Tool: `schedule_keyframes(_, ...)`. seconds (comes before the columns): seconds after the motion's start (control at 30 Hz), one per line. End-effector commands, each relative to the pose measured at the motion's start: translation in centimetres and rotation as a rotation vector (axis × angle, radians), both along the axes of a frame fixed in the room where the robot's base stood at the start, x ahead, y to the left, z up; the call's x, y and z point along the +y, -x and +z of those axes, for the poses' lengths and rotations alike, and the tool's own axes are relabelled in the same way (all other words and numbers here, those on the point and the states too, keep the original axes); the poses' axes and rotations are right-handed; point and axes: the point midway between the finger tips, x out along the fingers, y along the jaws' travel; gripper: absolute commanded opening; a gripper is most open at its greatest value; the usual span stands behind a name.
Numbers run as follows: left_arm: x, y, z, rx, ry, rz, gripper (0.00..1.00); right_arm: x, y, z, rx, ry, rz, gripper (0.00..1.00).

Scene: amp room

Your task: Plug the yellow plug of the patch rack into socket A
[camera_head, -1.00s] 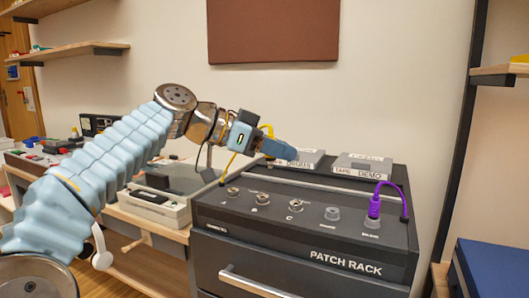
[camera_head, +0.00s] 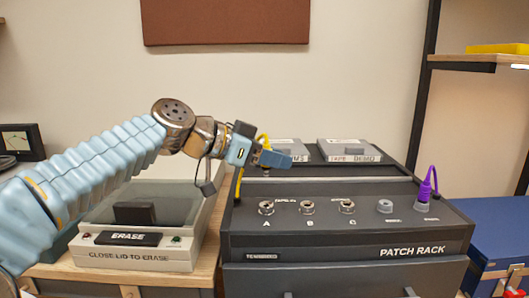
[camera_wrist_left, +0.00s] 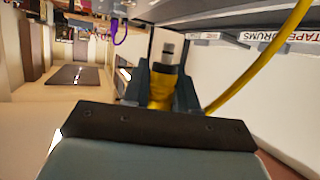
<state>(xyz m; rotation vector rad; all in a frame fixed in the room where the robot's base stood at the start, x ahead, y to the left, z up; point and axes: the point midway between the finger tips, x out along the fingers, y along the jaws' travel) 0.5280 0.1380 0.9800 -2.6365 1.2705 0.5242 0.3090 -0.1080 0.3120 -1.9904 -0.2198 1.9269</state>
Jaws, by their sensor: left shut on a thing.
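My left gripper (camera_head: 272,158) is above the back left part of the patch rack (camera_head: 345,250). In the left wrist view it is shut on the yellow plug (camera_wrist_left: 160,92), whose metal tip points away from the wrist. The yellow cable (camera_wrist_left: 262,65) runs from the plug; in the head view it shows beside the gripper (camera_head: 239,185). Socket A (camera_head: 266,207) is the leftmost on the rack's sloped panel, in front of and below the gripper, and looks empty. Sockets B (camera_head: 307,208) and C (camera_head: 347,206) are to its right. My right gripper is not in view.
A purple plug (camera_head: 424,192) stands in the rightmost socket, next to a grey socket (camera_head: 385,206). Tape boxes (camera_head: 350,151) lie on the rack behind the panel. A lidded eraser box (camera_head: 130,250) stands left of the rack. A blue box (camera_head: 500,240) is at right.

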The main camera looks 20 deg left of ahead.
Motion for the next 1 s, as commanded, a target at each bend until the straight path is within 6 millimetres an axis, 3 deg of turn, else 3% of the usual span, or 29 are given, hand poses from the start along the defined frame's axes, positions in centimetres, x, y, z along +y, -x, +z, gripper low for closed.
schedule_keyframes(0.27, 0.0, 0.0, -1.1, 0.0, 0.0, 0.0, 0.0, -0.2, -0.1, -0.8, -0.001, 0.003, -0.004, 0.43)
schedule_keyframes(0.7, -0.1, 0.0, -5.0, -0.001, 0.0, 0.0, 0.0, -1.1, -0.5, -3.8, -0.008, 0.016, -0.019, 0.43)
schedule_keyframes(1.0, 0.0, 0.0, -5.8, -0.001, 0.001, 0.0, 0.0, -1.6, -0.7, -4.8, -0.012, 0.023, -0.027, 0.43)
